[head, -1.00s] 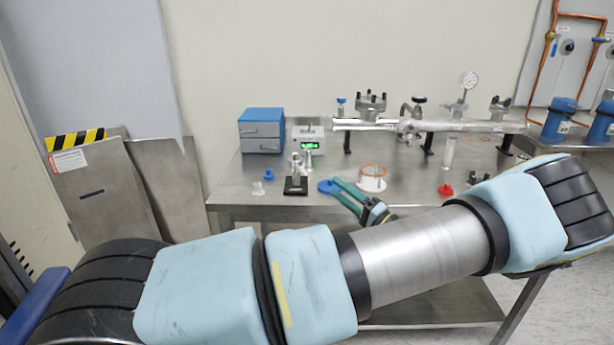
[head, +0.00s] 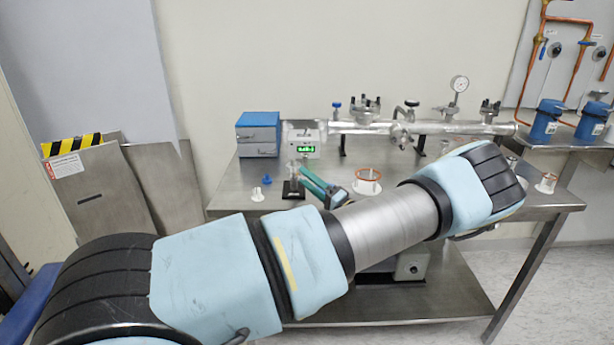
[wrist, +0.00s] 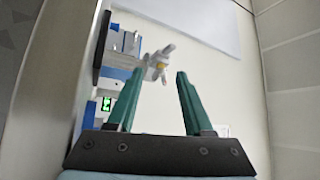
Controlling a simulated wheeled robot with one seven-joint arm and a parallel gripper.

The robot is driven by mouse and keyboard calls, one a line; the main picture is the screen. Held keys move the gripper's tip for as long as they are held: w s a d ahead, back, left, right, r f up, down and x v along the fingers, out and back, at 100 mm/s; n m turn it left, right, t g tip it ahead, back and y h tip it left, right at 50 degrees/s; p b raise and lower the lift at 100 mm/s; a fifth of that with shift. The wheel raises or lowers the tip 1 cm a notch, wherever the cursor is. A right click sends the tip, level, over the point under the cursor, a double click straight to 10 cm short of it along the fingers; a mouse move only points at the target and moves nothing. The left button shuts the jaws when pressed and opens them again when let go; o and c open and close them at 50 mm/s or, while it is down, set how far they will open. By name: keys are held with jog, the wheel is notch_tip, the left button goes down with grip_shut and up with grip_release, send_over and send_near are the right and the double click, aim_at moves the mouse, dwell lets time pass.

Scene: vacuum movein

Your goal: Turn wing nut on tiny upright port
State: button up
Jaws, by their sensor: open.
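The tiny upright port (head: 293,172) stands on a small black base (head: 293,190) near the left part of the steel bench. In the wrist view, a pale metal wing-shaped fitting with a small yellow spot (wrist: 157,62) shows just beyond the fingertips, in line with the gap. It appears to be the port's clamp and wing nut. My gripper (head: 303,172) has green fingers, open and empty, just right of the port in the head view. The wrist view shows the open gripper (wrist: 160,74) too. I cannot tell whether a finger touches the port.
A blue cabinet (head: 258,135) and a readout box (head: 306,138) stand behind the port. A white fitting (head: 257,194) and blue cap (head: 266,180) lie left of it. A copper-ringed flange (head: 368,181) is to the right. A metal manifold (head: 440,127) runs along the back.

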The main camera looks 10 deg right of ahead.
jog(key=shift+w+a, duration=0.1)
jog(key=shift+w, duration=0.05)
jog(key=shift+c, duration=0.2)
grip_shut()
dwell(0.4)
